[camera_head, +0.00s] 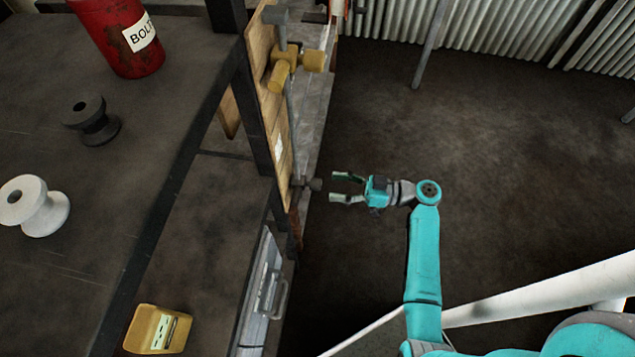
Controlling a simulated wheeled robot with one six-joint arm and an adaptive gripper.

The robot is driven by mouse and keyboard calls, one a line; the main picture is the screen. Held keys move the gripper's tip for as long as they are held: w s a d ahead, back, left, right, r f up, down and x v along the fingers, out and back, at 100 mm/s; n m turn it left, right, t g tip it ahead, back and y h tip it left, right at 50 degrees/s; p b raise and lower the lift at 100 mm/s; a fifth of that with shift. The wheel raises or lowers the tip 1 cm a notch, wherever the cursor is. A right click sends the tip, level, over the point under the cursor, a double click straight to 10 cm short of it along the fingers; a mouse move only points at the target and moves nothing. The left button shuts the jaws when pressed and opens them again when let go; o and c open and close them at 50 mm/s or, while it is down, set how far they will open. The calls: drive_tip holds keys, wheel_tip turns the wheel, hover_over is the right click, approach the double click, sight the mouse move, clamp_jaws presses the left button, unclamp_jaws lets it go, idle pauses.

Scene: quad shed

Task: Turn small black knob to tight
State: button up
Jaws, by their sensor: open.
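A small dark knob (315,184) sticks out to the right from the lower part of an upright wooden board (263,75). Its markings, and whether it is tight or loose, cannot be made out. My gripper (333,187) is open and empty, with its two fingers pointing left at the knob. The fingertips are close to the knob, and a small gap shows between them in this view. How their heights compare is hard to tell from above.
Yellow valve-like fittings (285,68) stick out higher on the board. Below is a grey drawer front with a handle (272,295).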

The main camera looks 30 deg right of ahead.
sight(317, 184)
drive_tip(key=shift+x, duration=2.95)
clamp_jaws()
